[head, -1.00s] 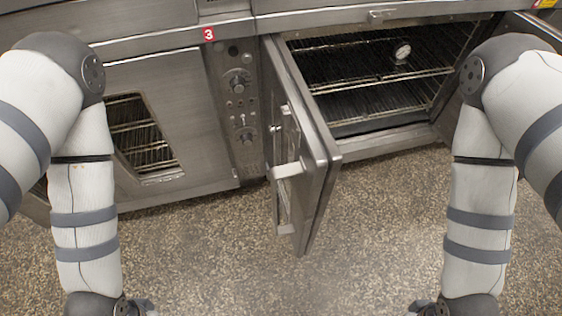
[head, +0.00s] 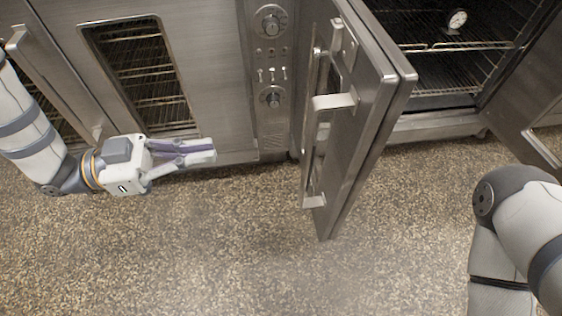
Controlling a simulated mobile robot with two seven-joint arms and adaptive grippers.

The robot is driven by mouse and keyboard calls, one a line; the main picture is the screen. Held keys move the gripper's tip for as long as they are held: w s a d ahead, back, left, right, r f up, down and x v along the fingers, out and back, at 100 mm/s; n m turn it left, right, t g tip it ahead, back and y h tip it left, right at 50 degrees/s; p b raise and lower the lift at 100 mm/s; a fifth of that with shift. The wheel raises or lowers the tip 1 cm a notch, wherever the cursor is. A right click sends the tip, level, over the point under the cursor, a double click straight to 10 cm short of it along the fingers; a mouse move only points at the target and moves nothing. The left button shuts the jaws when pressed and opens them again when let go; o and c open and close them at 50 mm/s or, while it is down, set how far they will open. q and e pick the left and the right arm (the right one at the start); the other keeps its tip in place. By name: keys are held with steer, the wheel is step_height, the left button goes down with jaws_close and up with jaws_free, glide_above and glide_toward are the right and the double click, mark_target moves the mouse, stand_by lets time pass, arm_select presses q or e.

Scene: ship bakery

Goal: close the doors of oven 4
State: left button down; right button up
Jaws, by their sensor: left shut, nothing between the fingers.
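An oven with its doors open (head: 455,60) stands at the upper right; no number label shows on it now. Its left door (head: 365,130) is swung far out toward me, with a metal handle (head: 311,130) on the face turned left. Its right door (head: 535,100) is also open, at the right edge and partly cut off. My left gripper (head: 212,151) is shut and empty, left of the left door and apart from it, pointing right. My right arm shows at the lower right, but its gripper is out of the picture.
A neighbouring oven with a closed, windowed door (head: 190,75) stands at the left. A panel of knobs and switches (head: 272,60) lies between the ovens. A thermometer dial (head: 457,20) hangs inside the open oven. The speckled floor (head: 230,250) in front is clear.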

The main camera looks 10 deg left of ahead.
mark_target(308, 139)
arm_select(q)
steer(key=x, duration=1.4)
steer(key=shift+r, duration=0.1)
steer(key=shift+d, duration=0.1)
